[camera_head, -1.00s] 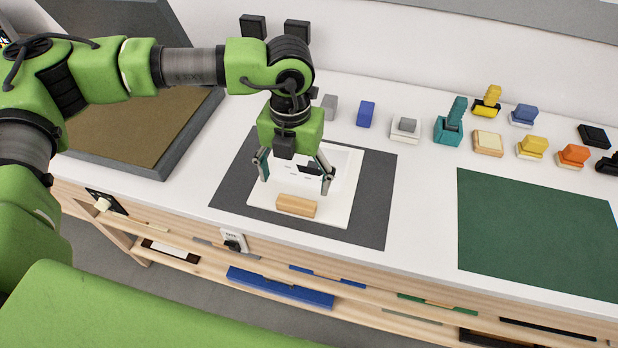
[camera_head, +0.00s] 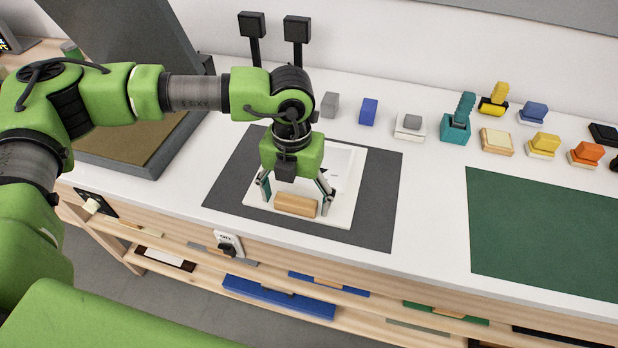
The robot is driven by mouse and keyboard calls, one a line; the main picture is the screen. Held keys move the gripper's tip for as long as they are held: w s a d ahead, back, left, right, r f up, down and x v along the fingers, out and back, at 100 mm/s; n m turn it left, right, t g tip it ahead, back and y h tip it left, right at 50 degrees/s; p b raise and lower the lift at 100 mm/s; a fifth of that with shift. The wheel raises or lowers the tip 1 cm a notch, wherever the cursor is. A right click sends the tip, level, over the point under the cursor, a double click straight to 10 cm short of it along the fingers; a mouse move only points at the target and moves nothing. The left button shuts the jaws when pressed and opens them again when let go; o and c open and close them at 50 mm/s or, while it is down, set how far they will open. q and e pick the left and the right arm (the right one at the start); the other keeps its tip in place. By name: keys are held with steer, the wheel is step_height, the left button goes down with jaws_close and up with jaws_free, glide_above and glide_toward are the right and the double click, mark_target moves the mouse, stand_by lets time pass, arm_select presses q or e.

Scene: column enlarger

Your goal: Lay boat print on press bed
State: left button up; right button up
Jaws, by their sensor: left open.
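A pale sheet with a dark printed patch (camera_head: 339,172) lies on a white board on the dark grey mat, mostly hidden behind my left gripper. I cannot make out a boat on it. A wooden block (camera_head: 296,205) rests at the front of the white board (camera_head: 338,215). My left gripper (camera_head: 296,204) points down and is open, with one finger at each end of the block; I cannot tell if they touch it. The press at the left has a brown bed (camera_head: 138,143) in a grey frame, and its grey lid (camera_head: 118,45) stands raised. My right gripper is not seen.
Several coloured blocks and stamp-like pieces, such as a blue block (camera_head: 368,112) and a teal one (camera_head: 456,127), stand along the back. A green mat (camera_head: 550,235) lies at the right. Two black lamp-like heads (camera_head: 297,29) rise behind my arm. Open white tabletop lies between the mats.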

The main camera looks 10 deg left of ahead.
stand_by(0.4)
arm_select(q)
steer(key=shift+b, duration=0.4)
steer(key=shift+b, duration=0.4)
steer(key=c, duration=1.6)
steer(key=shift+r, duration=0.1)
steer(key=shift+r, duration=0.55)
